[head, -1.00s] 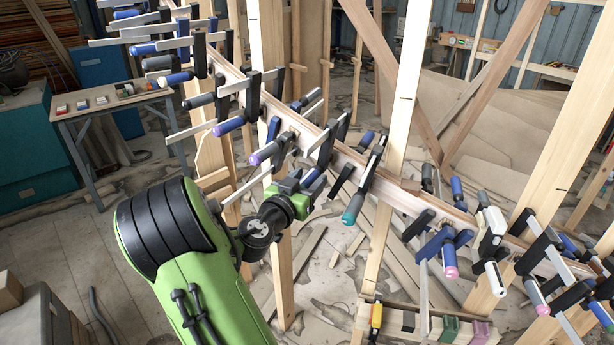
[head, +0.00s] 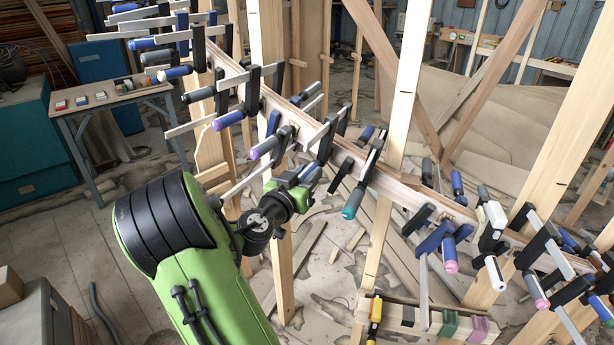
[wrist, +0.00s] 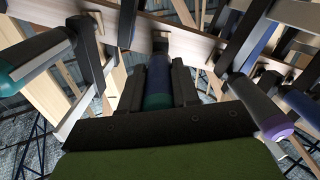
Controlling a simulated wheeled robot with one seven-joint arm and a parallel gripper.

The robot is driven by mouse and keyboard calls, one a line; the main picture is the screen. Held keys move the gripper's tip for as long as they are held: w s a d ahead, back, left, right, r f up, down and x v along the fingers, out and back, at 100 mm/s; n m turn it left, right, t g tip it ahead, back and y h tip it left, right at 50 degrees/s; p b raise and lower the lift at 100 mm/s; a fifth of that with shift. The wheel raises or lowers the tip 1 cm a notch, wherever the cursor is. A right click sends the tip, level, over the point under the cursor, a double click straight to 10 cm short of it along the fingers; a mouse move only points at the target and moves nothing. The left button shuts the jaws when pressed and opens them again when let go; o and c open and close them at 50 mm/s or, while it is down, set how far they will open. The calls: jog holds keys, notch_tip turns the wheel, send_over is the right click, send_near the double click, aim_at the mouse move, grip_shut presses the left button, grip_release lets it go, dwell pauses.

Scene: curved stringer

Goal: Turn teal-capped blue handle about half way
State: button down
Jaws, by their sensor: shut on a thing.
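The teal-capped blue handle (wrist: 158,80) sits between the two dark fingers of my gripper (wrist: 158,92) in the wrist view. Its blue upper part and teal end show, with the end close to the palm. In the head view my gripper (head: 308,177) is at the curved wooden stringer, below its middle, and largely hides the handle. The gripper is shut on the handle, a finger on each side. The handle's clamp sits on the stringer (wrist: 195,45), which crosses the top of the wrist view.
A dark handle with a teal end (head: 351,206) hangs just right of my gripper. A purple-capped handle (head: 263,148) is close on its upper left. Several more clamps line the stringer. A pale upright post (head: 283,275) stands beneath my gripper.

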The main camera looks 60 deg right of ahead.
jog(key=n, duration=0.4)
jog(key=shift+b, duration=0.35)
jog(key=n, duration=0.4)
jog(key=shift+n, duration=0.4)
jog(key=n+p, duration=0.2)
jog(key=n, duration=0.2)
jog(key=shift+n+p, duration=0.6)
jog(key=shift+n, duration=1.2)
jog(key=c, duration=0.8)
grip_release()
jog(key=shift+a, duration=0.15)
